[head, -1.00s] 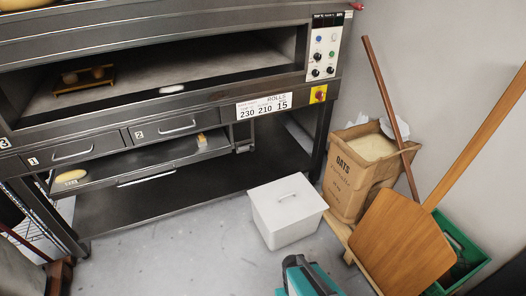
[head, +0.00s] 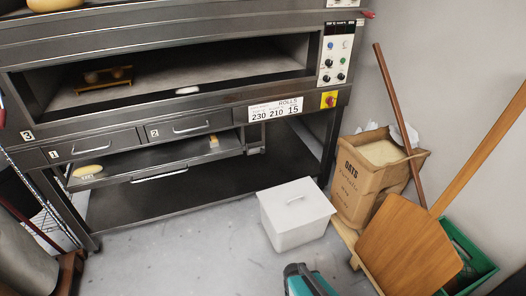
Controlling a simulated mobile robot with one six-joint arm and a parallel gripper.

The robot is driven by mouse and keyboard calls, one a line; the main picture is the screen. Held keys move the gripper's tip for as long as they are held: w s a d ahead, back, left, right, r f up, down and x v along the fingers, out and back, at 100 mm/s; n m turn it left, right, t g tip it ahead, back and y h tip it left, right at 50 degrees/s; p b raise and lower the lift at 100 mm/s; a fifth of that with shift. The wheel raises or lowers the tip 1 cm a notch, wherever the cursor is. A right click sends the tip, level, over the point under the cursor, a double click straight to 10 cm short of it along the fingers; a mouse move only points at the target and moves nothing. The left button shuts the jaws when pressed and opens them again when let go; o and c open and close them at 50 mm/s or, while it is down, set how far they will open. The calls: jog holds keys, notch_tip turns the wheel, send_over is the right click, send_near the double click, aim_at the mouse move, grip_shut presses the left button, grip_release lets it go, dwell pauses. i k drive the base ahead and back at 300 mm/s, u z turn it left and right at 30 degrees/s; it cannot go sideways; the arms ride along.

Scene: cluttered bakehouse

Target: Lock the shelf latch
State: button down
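A steel pull-out shelf (head: 140,164) sits under the two drawers of the deck oven. It appears drawn partly out, with a bar handle (head: 159,177) along its front edge. A small metal bracket (head: 255,140) is at the shelf's right end. It may be the latch, but it is too small to tell its state. A loaf (head: 88,171) lies at the shelf's left end and a small yellowish block (head: 213,141) at its right.
A white lidded bin (head: 297,215) stands on the floor right of centre. An oats sack (head: 365,190), a wooden peel (head: 410,245) and a green crate (head: 472,262) crowd the right. A grey cylinder (head: 20,240) is at lower left. Floor before the oven's left half is clear.

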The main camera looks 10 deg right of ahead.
aim_at(261, 149)
jog(key=u, duration=0.05)
jog(key=i, duration=0.95)
jog(key=z, duration=0.25)
jog(key=k, duration=0.5)
jog(key=u, duration=0.75)
